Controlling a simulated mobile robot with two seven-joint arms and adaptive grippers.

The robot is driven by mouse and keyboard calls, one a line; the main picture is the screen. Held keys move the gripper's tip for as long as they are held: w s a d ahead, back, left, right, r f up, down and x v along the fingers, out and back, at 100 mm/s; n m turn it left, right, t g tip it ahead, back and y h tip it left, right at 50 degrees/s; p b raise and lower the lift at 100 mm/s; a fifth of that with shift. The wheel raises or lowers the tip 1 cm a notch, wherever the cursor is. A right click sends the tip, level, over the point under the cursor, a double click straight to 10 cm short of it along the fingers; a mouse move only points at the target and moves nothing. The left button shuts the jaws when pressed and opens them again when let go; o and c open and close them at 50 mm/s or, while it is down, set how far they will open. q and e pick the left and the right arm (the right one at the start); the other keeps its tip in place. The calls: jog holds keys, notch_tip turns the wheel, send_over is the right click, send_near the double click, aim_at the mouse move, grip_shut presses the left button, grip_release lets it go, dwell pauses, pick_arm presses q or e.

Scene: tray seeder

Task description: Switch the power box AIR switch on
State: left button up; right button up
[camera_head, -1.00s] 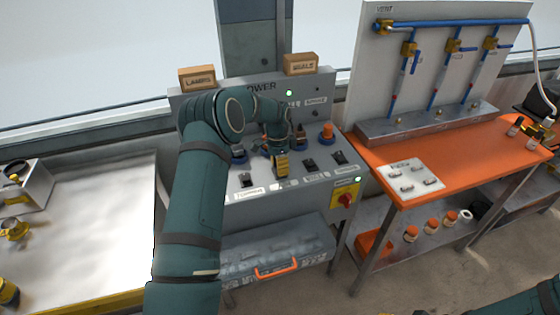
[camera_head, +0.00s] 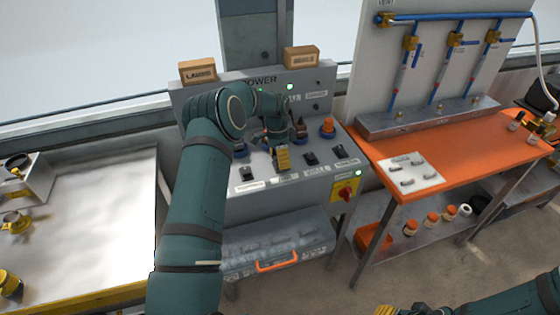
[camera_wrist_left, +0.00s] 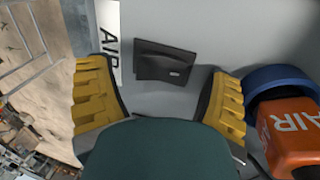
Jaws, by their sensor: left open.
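The grey power box (camera_head: 225,207) stands in the middle of the head view, with a row of dark rocker switches on its sloped panel. My left gripper (camera_head: 283,158) is over the panel, covering part of the row. In the left wrist view the AIR switch (camera_wrist_left: 166,62) is a dark rocker beside the AIR label (camera_wrist_left: 111,45). My left gripper's yellow fingers (camera_wrist_left: 160,95) are open on either side of it, apart from it and empty. An orange AIR plug (camera_wrist_left: 293,138) sits in a blue ring beside the right-hand finger. My right gripper (camera_head: 388,311) barely shows at the bottom edge.
Neighbouring rockers (camera_head: 310,158) and an orange plug (camera_head: 328,125) are close to my left gripper. A red rotary switch (camera_head: 345,193) is on a yellow plate at the box's right. An orange-topped bench (camera_head: 455,160) stands right, a metal-topped table (camera_head: 90,235) left.

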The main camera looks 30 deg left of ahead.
pick_arm(q)
jog(key=v, duration=1.1)
jog(key=shift+r, duration=0.35)
